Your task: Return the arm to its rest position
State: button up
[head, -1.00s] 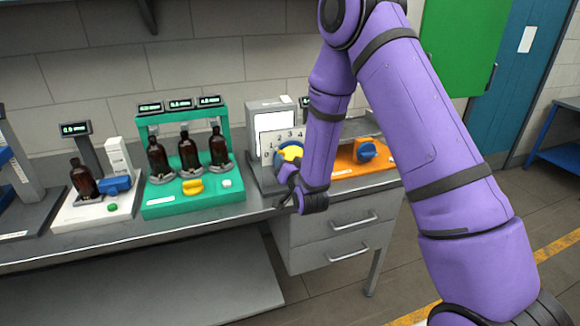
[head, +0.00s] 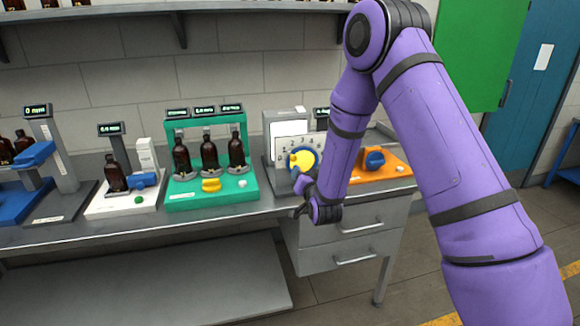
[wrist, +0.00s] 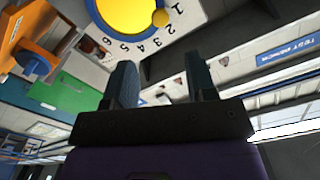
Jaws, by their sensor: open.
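My gripper (head: 302,208) hangs at the end of my purple arm, in front of the bench's front edge and near the dial station. In the wrist view its two dark fingers (wrist: 162,85) stand apart with nothing between them. The dial station has a white numbered plate (head: 285,148) and a round yellow and blue dial (head: 303,160). In the wrist view the yellow dial (wrist: 125,15) and its numbers show close beyond the fingers. My forearm hides part of the space right of the dial.
The grey bench (head: 120,227) carries a green stand (head: 215,195) with three amber bottles, a white station (head: 125,200) with one bottle, and an orange station (head: 385,172) with a blue knob. Drawers (head: 345,240) sit below. Shelf above at back left; open floor at right.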

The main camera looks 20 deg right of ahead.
jog(key=s+d+r+n+g, duration=0.1)
jog(key=s+r+g, duration=0.3)
jog(key=r, duration=0.5)
jog(key=s+d+r+n+g, duration=0.2)
jog(key=s+r, duration=0.4)
jog(key=r, duration=0.3)
jog(key=s+d+r+n+g, duration=0.1)
jog(key=s+r+g, duration=0.2)
jog(key=s, duration=1.3)
jog(key=s+d+r+n+g, duration=0.1)
jog(key=s+d+r+g, duration=0.1)
jog(key=s, duration=1.4)
notch_tip(320, 180, up, 2)
jog(key=shift+s+r+g, duration=0.2)
jog(key=shift+s+g, duration=0.15)
jog(key=shift+g, duration=0.55)
jog(key=shift+d, duration=0.1)
